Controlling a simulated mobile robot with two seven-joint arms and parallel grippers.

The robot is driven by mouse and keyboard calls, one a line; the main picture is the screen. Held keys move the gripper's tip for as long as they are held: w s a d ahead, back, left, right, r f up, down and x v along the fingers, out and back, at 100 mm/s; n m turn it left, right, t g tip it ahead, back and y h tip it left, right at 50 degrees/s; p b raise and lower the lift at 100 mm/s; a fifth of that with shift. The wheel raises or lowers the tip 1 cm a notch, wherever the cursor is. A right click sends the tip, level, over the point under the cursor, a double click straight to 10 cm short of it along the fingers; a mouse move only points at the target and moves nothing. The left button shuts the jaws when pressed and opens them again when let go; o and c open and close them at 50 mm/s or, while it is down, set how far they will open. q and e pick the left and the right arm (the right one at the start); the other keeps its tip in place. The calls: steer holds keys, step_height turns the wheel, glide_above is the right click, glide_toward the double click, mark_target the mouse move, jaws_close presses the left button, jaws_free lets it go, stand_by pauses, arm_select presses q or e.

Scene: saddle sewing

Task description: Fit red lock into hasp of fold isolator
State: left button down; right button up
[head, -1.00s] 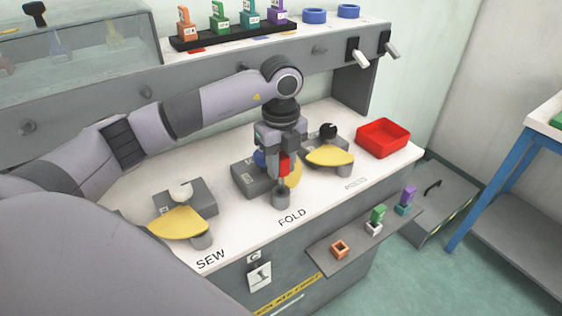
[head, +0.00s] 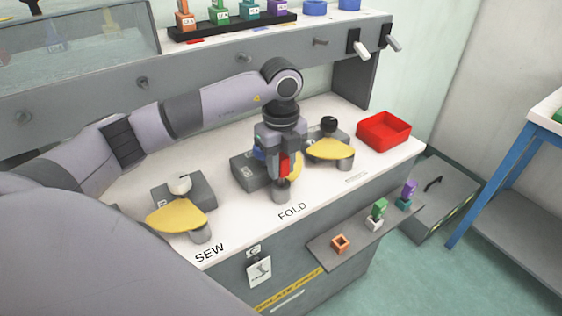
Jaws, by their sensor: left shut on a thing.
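My left gripper (head: 283,178) points down over the fold isolator (head: 249,171), the grey box behind the word FOLD. It is shut on the red lock (head: 285,164), of which a red strip shows between the fingers. A grey cylinder (head: 281,194) stands right below the fingertips. I cannot tell whether the lock touches the hasp. My right gripper is not in view.
The SEW isolator (head: 188,192) with a yellow plate stands to the left. A third isolator (head: 331,143) with a black knob stands close on the right. A red tray (head: 384,131) is at the right end. A low front shelf (head: 360,236) holds small coloured locks.

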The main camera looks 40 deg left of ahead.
arm_select(q)
steer(key=shift+f+b, duration=0.45)
steer(key=shift+f, duration=0.35)
steer(key=c, duration=0.8)
jaws_free()
steer(key=shift+r, duration=3.6)
steer(key=shift+s+f, duration=0.1)
